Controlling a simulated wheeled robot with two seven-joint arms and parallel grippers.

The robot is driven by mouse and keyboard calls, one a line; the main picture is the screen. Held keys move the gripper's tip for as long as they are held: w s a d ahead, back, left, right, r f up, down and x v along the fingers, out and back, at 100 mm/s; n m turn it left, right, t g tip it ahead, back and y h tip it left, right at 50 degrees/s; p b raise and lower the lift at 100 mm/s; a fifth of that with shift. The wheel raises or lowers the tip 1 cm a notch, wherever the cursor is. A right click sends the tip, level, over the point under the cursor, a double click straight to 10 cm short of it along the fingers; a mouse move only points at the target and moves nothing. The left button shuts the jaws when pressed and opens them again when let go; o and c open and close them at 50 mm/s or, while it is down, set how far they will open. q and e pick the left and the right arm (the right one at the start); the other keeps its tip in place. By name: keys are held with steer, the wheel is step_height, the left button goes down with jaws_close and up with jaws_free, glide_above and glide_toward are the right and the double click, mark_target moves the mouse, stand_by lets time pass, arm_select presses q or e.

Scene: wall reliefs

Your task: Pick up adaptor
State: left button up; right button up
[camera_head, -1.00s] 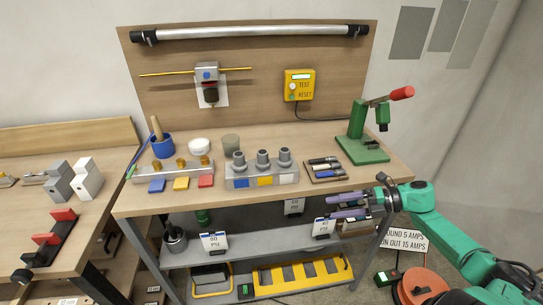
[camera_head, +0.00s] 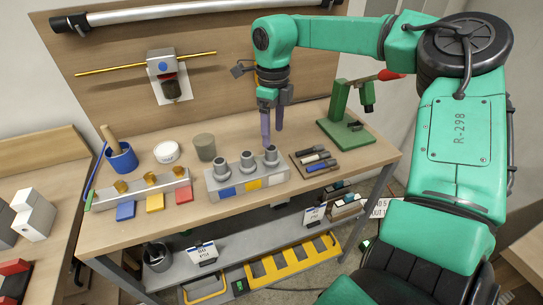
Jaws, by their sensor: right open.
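Three grey stepped adaptors stand upright in a row on a grey holder block (camera_head: 212,187) on the workbench. They are the left adaptor (camera_head: 220,166), the middle adaptor (camera_head: 247,161) and the right adaptor (camera_head: 271,155). Blue, yellow and white labels mark the block's front. My right gripper (camera_head: 272,137) points down with its purple fingers apart. It is empty, just above or behind the right adaptor in the picture; I cannot tell whether a fingertip touches it. My left gripper is not in view.
Right of the block lies a dark tray (camera_head: 298,163) with several marker-like items. A green press (camera_head: 345,129) stands at the bench's right. A grey rail (camera_head: 103,199) with coloured tabs, a white roll (camera_head: 167,153) and a blue cup (camera_head: 122,160) are on the left.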

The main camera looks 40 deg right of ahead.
steer(key=f+p, duration=0.2)
steer(key=f, duration=0.4)
steer(key=shift+a, duration=0.2)
steer(key=shift+w+f, duration=0.1)
steer(key=shift+f, duration=0.1)
jaws_close()
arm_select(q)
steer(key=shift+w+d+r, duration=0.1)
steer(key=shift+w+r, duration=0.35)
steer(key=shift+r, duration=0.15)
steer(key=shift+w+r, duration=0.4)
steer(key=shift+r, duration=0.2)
arm_select(e)
step_height(320, 180, up, 10)
steer(key=shift+w+r+b, duration=0.1)
steer(key=shift+r+b, duration=0.05)
steer(key=shift+b, duration=0.85)
step_height(320, 180, up, 10)
glide_above(271, 148)
arm_select(q)
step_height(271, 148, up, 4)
steer(key=p, duration=0.6)
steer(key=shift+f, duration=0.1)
arm_select(e)
step_height(271, 148, up, 4)
steer(key=shift+r, duration=0.15)
